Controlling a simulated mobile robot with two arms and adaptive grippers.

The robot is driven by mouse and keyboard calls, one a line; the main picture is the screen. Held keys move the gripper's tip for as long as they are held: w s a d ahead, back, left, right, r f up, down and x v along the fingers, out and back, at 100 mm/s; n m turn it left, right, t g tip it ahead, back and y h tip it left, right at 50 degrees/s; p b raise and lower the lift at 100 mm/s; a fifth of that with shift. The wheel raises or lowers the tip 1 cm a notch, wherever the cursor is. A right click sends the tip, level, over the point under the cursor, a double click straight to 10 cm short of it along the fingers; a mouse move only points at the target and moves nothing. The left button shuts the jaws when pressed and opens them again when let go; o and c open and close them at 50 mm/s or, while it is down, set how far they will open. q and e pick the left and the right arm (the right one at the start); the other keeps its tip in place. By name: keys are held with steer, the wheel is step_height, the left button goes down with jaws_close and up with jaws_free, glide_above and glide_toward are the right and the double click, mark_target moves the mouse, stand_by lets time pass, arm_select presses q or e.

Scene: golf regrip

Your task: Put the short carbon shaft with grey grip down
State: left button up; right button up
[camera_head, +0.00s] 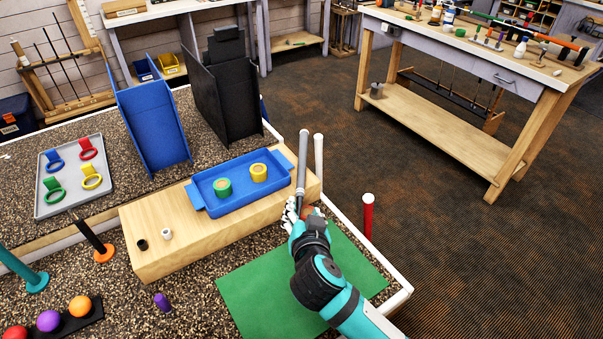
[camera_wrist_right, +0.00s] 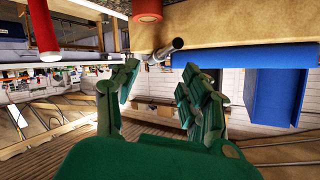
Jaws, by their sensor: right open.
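The short shaft with the grey grip (camera_head: 302,162) stands roughly upright in the head view, near the right end of the wooden block. Its lower part runs down behind my right gripper (camera_head: 296,212). In the right wrist view my right gripper (camera_wrist_right: 160,74) is open, its fingers spread apart. The rounded grey end of a shaft (camera_wrist_right: 165,50) shows just beyond the fingertips there, between them. I cannot tell whether a finger touches it or what its hidden lower end rests on. My left gripper is not in view.
A white-grey shaft (camera_head: 318,155) stands just right of the grey grip, and a red one (camera_head: 368,215) farther right. A blue tray (camera_head: 213,211) sits on the wooden block (camera_head: 148,262). The green mat (camera_head: 255,300) has bare room under my right arm.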

mark_target(301, 199)
steer(key=shift+x, duration=3.1)
steer(key=shift+s, duration=0.1)
steer(key=shift+c, duration=0.3)
jaws_close()
